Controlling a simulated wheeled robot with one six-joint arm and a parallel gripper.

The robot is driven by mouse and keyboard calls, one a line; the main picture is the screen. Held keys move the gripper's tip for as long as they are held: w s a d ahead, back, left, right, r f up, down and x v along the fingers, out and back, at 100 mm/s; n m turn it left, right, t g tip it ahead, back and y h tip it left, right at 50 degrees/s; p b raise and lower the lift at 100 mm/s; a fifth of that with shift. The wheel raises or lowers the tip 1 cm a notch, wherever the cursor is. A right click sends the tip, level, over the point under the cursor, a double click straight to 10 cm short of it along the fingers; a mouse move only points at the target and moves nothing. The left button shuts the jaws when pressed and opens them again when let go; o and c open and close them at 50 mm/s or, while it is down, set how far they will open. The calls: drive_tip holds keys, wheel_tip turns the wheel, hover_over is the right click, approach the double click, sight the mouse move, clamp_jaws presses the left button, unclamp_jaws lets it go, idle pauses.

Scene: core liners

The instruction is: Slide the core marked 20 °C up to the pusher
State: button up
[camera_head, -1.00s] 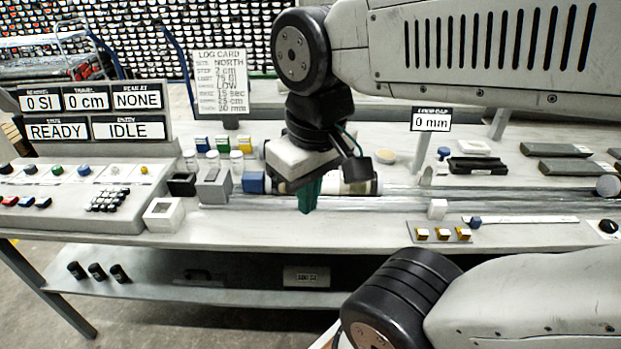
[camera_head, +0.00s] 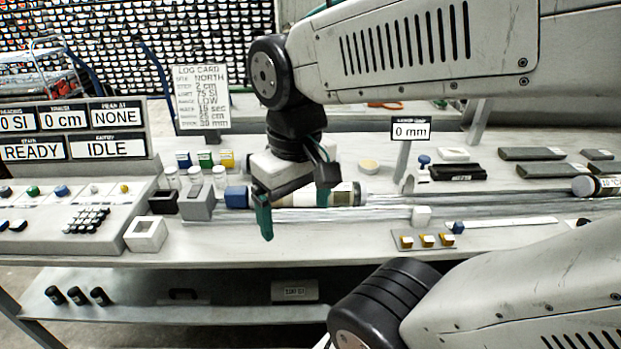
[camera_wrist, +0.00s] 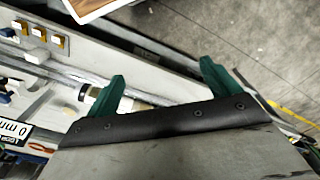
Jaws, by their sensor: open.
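A pale core (camera_head: 345,195) with a dark band and a light end lies along the clear rail, partly hidden behind my gripper; no temperature mark on it is readable. A second core (camera_head: 598,186) at the right edge carries a temperature label too small to read surely. A blue block (camera_head: 236,197) stands beside a grey block at the rail's left end; I cannot tell whether it is the pusher. My open gripper (camera_head: 292,215), with teal fingers, is in front of the pale core. In the wrist view, the gripper (camera_wrist: 162,72) is empty and a core (camera_wrist: 95,95) shows beside the left finger.
A small white block (camera_head: 421,216) stands on the bench by the rail. Yellow-and-white switches (camera_head: 426,240) sit at the front. A 0 mm sign (camera_head: 411,130) stands behind. A white open box (camera_head: 146,234) is at the left. Dark trays lie at the back right.

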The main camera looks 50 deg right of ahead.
drive_tip(key=w+d+f+m+g+y, duration=0.1)
drive_tip(key=w+d+f+m, duration=0.4)
drive_tip(key=w+d+m, duration=0.25)
drive_tip(key=m, duration=1.3)
hover_over(307, 193)
drive_tip(key=s, duration=0.2)
drive_tip(key=shift+t+y, duration=0.3)
drive_tip(key=shift+t, duration=0.1)
drive_tip(key=f, duration=0.5)
drive_tip(key=d+f, duration=0.1)
drive_tip(key=f, duration=0.2)
drive_tip(key=shift+f, duration=0.35)
drive_tip(key=m, duration=0.1)
drive_tip(key=w+d+m, duration=0.1)
drive_tip(key=w+m, duration=0.1)
drive_tip(key=shift+w+d+r+t, duration=0.15)
drive_tip(key=shift+w+r+t, duration=0.1)
drive_tip(key=shift+t, duration=0.15)
drive_tip(key=shift+w+d+m, duration=0.15)
drive_tip(key=shift+m, duration=1)
drive_tip(key=shift+w+a+f, duration=0.1)
drive_tip(key=shift+f, duration=1.2)
drive_tip(key=shift+w+a+f, duration=0.15)
drive_tip(key=shift+f, duration=1.1)
drive_tip(key=shift+w+a+f, duration=0.1)
drive_tip(key=shift+f, duration=1.2)
drive_tip(key=shift+c, duration=0.3)
clamp_jaws()
